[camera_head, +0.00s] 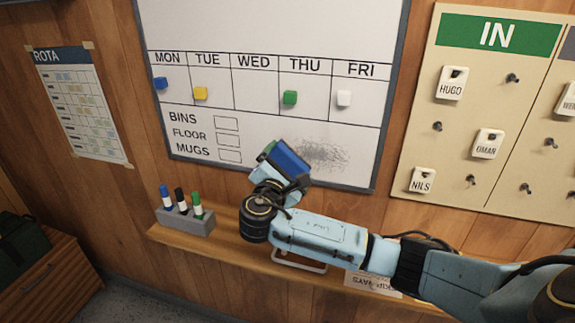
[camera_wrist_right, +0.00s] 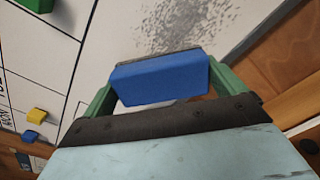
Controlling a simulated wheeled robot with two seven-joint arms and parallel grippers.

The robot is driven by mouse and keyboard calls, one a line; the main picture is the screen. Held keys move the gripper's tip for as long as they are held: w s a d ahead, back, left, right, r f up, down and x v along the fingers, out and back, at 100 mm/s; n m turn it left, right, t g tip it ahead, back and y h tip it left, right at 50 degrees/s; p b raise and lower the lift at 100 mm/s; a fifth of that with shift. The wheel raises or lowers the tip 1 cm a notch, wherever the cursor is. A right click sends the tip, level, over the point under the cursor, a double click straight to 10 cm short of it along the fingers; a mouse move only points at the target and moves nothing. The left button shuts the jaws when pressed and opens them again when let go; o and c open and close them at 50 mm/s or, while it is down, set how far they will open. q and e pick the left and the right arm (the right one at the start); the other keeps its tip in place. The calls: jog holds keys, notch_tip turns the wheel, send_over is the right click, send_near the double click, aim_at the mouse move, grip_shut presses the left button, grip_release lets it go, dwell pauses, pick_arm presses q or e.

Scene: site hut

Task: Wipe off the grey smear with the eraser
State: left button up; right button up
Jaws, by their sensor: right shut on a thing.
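The grey smear (camera_head: 322,153) is a speckled patch on the lower right of the whiteboard (camera_head: 190,32). It also shows in the right wrist view (camera_wrist_right: 180,22), just beyond the eraser. The blue eraser (camera_head: 291,158) has a dark pad on its far side and is gripped between the green fingers of my right gripper (camera_head: 283,163). In the right wrist view the eraser (camera_wrist_right: 160,80) sits between both fingertips. It is just left of the smear in the head view. I cannot tell whether its pad touches the board. My left gripper is not in view.
A ledge (camera_head: 235,250) runs below the board, with a grey pen holder (camera_head: 186,221) of markers. Coloured magnets, such as the green one (camera_head: 290,97), sit on the board above. A tag board (camera_head: 420,130) hangs at right, a rota sheet (camera_head: 82,103) at left.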

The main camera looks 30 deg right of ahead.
jog(key=shift+x, duration=0.95)
